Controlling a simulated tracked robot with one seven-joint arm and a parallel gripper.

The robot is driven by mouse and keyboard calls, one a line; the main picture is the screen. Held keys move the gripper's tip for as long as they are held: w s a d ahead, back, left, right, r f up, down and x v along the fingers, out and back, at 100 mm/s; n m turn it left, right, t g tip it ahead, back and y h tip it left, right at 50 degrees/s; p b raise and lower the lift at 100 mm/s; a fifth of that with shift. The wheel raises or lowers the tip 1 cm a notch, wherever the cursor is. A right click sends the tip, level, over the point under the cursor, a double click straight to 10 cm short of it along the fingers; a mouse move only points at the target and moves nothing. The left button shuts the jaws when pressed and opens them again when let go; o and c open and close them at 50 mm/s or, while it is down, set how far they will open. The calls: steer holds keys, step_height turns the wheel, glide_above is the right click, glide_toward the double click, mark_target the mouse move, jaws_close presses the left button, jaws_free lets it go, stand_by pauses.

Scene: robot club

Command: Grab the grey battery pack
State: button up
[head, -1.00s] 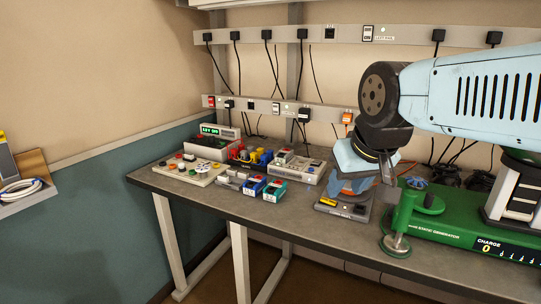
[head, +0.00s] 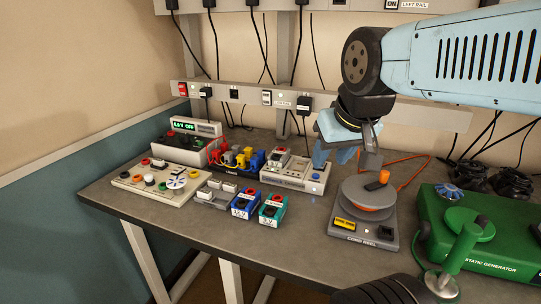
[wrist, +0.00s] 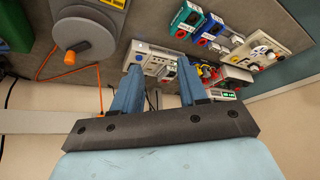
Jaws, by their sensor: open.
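The grey battery pack (head: 216,192) is a small light-grey block on the bench, left of the blue pack (head: 245,202) and the teal pack (head: 273,208). In the wrist view the grey pack (wrist: 232,42) sits beyond the blue pack (wrist: 212,29), partly crowded by its neighbours. My gripper (head: 341,156) hangs above the bench between the grey meter box and the cord reel, right of the packs and apart from them. Its two blue fingers (wrist: 160,85) are spread with nothing held between them in the wrist view.
The cord reel (head: 362,228) with an orange cord stands right of the packs. The green static generator (head: 487,250) is further right. Bare bench lies in front.

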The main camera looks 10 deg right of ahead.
steer(key=shift+o, duration=1.7)
steer(key=shift+w+d+f, duration=0.2)
steer(key=shift+o, duration=1.1)
steer(key=w+d+f+n+g+h, duration=0.2)
steer(key=w+d+f+n+h, duration=0.2)
steer(key=w+n+h, duration=0.1)
steer(key=shift+w+d+n, duration=0.3)
steer(key=shift+w+n, duration=0.25)
steer(key=shift+n, duration=0.45)
steer(key=n+t+h, duration=0.3)
steer(key=n+t, duration=0.4)
steer(key=n, duration=1.5)
glide_toward(278, 153)
steer(key=x, duration=0.6)
steer(key=shift+s+d+r, duration=0.1)
steer(key=shift+d+r, duration=0.05)
steer(key=shift+d, duration=0.1)
steer(key=shift+a+x, duration=0.2)
steer(key=shift+x, duration=2.65)
